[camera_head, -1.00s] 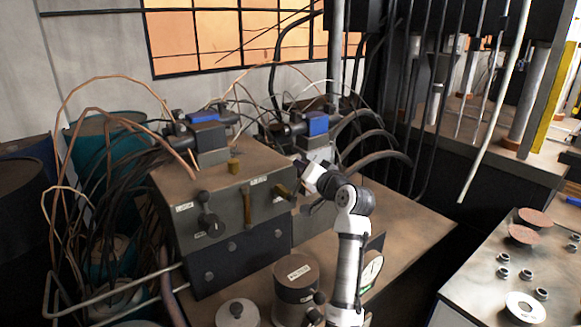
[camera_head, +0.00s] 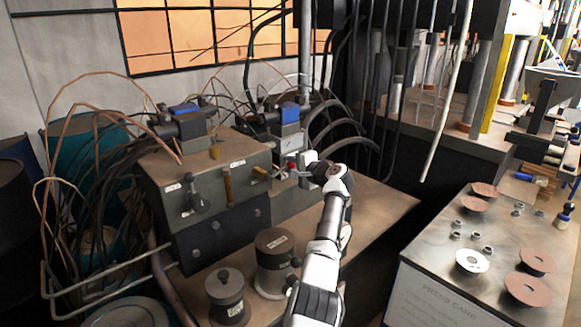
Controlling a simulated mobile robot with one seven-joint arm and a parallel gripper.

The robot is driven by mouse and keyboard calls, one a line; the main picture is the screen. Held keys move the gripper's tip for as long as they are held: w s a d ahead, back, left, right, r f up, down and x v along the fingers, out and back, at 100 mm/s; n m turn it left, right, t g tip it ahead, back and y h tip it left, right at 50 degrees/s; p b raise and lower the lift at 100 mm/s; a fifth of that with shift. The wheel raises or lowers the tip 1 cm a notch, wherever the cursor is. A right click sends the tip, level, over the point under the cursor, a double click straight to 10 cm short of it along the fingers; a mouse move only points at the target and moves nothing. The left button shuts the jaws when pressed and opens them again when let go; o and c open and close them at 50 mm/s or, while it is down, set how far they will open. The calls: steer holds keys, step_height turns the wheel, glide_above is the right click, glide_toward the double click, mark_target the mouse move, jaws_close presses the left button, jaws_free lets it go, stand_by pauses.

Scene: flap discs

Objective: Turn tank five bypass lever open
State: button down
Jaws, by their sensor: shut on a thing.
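A grey control box (camera_head: 160,207) stands on the bench at centre left. Its front carries a dark lever (camera_head: 193,197), an upright brass lever (camera_head: 228,187) and a brass lever (camera_head: 261,173) at the right end that points right. Small white labels sit by them, too small to read. My gripper (camera_head: 293,170) is just right of the box, in front of the second valve block. It is shut on a small lever-like part with a red end (camera_head: 291,164). The fingers hide most of that part, and I cannot read which tank it belongs to.
Two dark lidded pots (camera_head: 226,300) (camera_head: 274,264) stand in front of the box, close under my arm. Hoses and copper lines crowd behind. A metal-topped cart (camera_head: 425,245) with discs and nuts stands at right. The bench right of my arm is mostly clear.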

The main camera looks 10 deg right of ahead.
steer(key=shift+d+f+m, duration=0.1)
steer(key=shift+f+m, duration=0.8)
steer(key=shift+f, duration=0.1)
steer(key=c, duration=1.1)
jaws_free()
steer(key=shift+c, duration=0.2)
steer(key=b+v, duration=0.4)
steer(key=v, duration=0.9)
steer(key=shift+s+d, duration=0.2)
steer(key=shift+d, duration=0.2)
